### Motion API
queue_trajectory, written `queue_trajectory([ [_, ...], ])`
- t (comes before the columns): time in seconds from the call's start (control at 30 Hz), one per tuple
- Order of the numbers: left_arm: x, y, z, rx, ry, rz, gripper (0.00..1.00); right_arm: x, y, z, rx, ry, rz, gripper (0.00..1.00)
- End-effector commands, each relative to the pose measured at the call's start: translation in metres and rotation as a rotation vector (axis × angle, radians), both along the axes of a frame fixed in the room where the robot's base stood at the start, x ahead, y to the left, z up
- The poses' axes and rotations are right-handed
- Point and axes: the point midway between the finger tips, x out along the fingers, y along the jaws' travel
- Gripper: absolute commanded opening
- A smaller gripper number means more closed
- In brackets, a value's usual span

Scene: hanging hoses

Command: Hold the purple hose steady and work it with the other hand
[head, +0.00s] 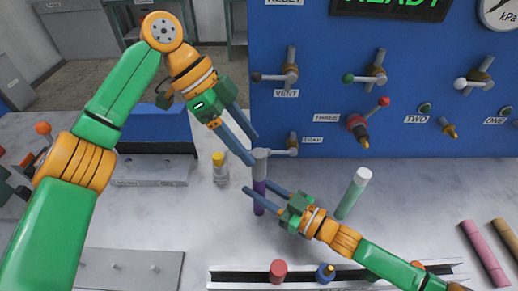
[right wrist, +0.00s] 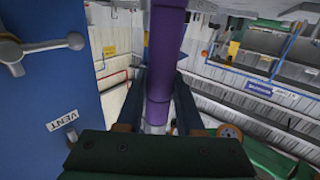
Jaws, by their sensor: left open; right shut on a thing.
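The purple hose (head: 259,204) hangs upright below a grey fitting (head: 260,154) in front of the blue panel. In the right wrist view the purple hose (right wrist: 163,50) runs between my right gripper's fingers (right wrist: 160,98). My right gripper (head: 256,188) comes from the lower right in the head view and is shut on the hose below the fitting. My left gripper (head: 256,151) is open, pointing down to the right, with its fingertips close to the grey fitting above my right gripper. Whether they touch the fitting I cannot tell.
The blue panel (head: 320,80) carries several valves, among them one labelled VENT (head: 287,75). A green tube with a pale cap (head: 353,193) stands to the right. A small yellow-capped bottle (head: 220,168) stands to the left. A rail (head: 235,276) with red and blue pieces lies in front.

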Motion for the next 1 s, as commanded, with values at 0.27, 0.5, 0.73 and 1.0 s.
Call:
queue_trajectory([
  [0.27, -0.006, -0.025, 0.018, 0.509, -0.109, 0.047, 0.72, 0.0, -0.001, -0.001, -0.003, 0.0, -0.002, 0.0],
  [0.5, -0.007, -0.024, -0.005, 0.563, -0.124, 0.063, 0.72, 0.0, 0.0, 0.0, -0.002, -0.001, -0.001, 0.0],
  [0.73, -0.007, -0.024, -0.064, 0.562, -0.122, 0.064, 0.72, 0.0, 0.0, 0.0, -0.002, -0.001, -0.001, 0.0],
  [1.0, -0.007, -0.025, -0.097, 0.558, -0.125, 0.064, 0.72, 0.0, 0.0, 0.0, -0.003, 0.0, -0.001, 0.0],
])
